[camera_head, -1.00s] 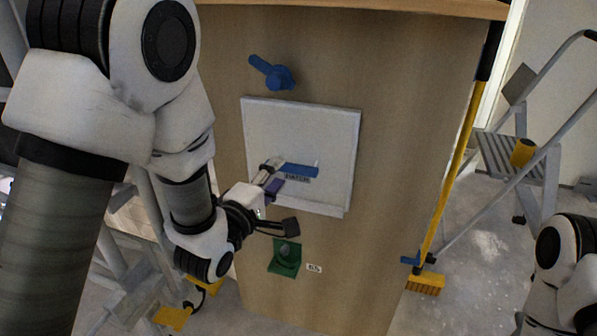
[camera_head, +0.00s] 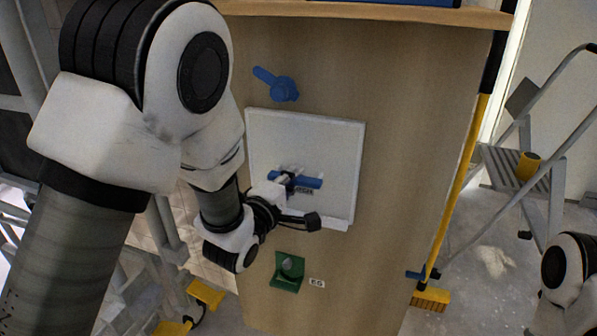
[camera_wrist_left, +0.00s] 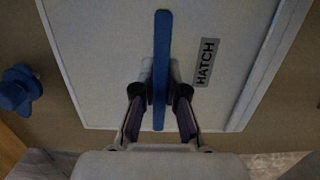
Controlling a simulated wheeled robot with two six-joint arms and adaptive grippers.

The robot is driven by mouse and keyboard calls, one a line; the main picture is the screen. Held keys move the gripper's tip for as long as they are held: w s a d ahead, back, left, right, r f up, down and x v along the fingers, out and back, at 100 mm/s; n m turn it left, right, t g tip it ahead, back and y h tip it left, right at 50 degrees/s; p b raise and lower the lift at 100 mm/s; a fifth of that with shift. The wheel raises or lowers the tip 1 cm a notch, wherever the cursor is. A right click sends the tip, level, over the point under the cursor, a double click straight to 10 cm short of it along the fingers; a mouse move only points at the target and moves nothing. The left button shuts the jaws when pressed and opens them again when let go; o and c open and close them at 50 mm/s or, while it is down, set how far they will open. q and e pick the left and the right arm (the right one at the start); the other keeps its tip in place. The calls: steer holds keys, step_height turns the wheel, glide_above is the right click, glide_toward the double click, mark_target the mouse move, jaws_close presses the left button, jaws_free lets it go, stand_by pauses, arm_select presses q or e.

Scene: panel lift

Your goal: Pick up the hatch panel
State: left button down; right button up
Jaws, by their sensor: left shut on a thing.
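The white hatch panel (camera_head: 325,145) sits against the front of a wooden cabinet in the head view. It carries a blue bar handle (camera_head: 310,182) and a label reading HATCH, legible in the left wrist view on the panel (camera_wrist_left: 95,60). My left gripper (camera_head: 287,182) is at the handle's left part. In the left wrist view its fingers (camera_wrist_left: 159,90) are closed around the blue handle (camera_wrist_left: 162,50), one on each side. My right arm shows only in part at the lower right; its gripper is out of view.
A blue turn-latch (camera_head: 284,90) is above the panel on the wooden cabinet (camera_head: 420,130). A green latch piece (camera_head: 288,270) is below it. A yellow broom (camera_head: 455,200) leans at the cabinet's right side. A stepladder (camera_head: 515,165) stands further right.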

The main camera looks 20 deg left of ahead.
mark_target(300, 153)
arm_select(q)
steer(key=shift+r, duration=0.15)
step_height(300, 153, up, 4)
steer(key=shift+f+p, duration=0.15)
steer(key=shift+p, duration=0.95)
steer(key=s+a+p, duration=0.6)
steer(key=s+a, duration=0.4)
steer(key=a, duration=0.5)
steer(key=shift+f, duration=0.25)
